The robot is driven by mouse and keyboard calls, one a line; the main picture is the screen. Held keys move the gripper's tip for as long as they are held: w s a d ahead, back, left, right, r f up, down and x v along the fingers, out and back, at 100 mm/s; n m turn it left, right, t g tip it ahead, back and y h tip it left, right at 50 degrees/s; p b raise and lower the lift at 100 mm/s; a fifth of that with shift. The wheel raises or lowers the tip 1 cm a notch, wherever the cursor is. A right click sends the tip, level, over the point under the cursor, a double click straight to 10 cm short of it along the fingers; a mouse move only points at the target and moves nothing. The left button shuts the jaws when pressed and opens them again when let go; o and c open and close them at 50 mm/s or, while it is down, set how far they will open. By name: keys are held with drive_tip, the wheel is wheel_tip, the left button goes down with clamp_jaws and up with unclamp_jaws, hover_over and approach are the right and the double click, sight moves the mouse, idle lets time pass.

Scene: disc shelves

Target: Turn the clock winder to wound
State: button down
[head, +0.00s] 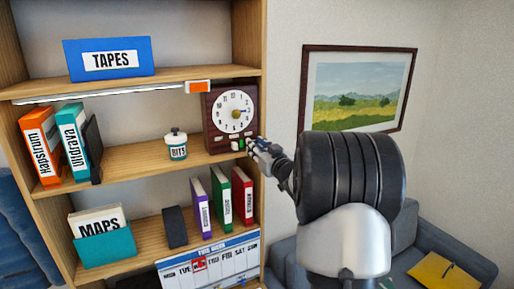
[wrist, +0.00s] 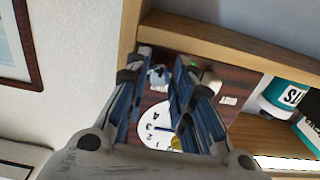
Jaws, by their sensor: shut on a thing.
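The clock (head: 214,136) is a dark wooden box with a round white dial, standing at the right end of the middle shelf. My gripper (head: 252,146) is at the clock's lower right corner, its fingers hiding the winder in the head view. In the wrist view the clock appears upside down, with its dial (wrist: 158,132) partly behind the fingers. My gripper (wrist: 154,78) is shut on the clock winder (wrist: 158,75), a small grey-blue knob between the fingertips. Its exact turn angle and the label wording are too small to read. A small green mark (wrist: 193,65) shows beside it.
The shelf's right upright (head: 250,50) stands close to the clock. A BITS jar (head: 177,147) stands left of the clock, with binders (head: 222,195) on the shelf below. An orange-and-white tag (head: 198,87) hangs above. A framed picture (head: 355,88) is on the right wall.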

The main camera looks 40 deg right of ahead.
drive_tip(key=c, duration=1.4)
unclamp_jaws()
drive_tip(key=v, duration=1.2)
drive_tip(key=shift+f, duration=0.1)
